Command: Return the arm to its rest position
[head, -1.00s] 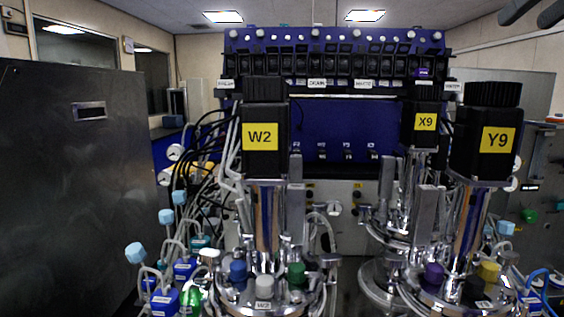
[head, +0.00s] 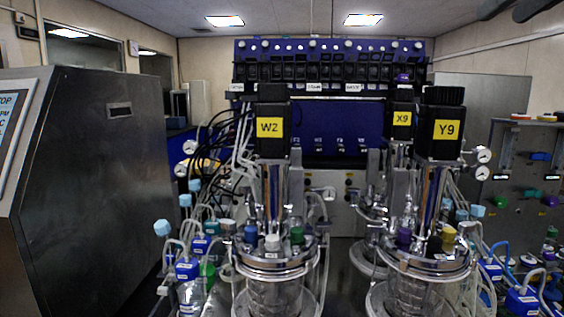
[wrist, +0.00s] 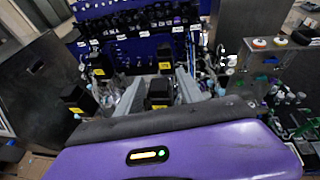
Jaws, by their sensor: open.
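My gripper (wrist: 160,80) shows in the wrist view as two grey fingers spread apart beyond the purple wrist housing. Nothing is held between them. Behind the fingers, the wrist view shows black motor heads with yellow labels, apparently some way off. No gripper shows in the head view. There, the bioreactor labelled W2 (head: 272,128) stands left of centre, Y9 (head: 441,128) stands to the right, and X9 (head: 402,119) stands behind Y9. Dark parts show at the top right corner of the head view.
A dark metal cabinet (head: 90,170) fills the left side. A blue rack (head: 330,70) stands behind the vessels. A grey panel with coloured knobs (head: 525,175) is at the right. Tubes and blue-capped bottles (head: 187,268) crowd around the vessels.

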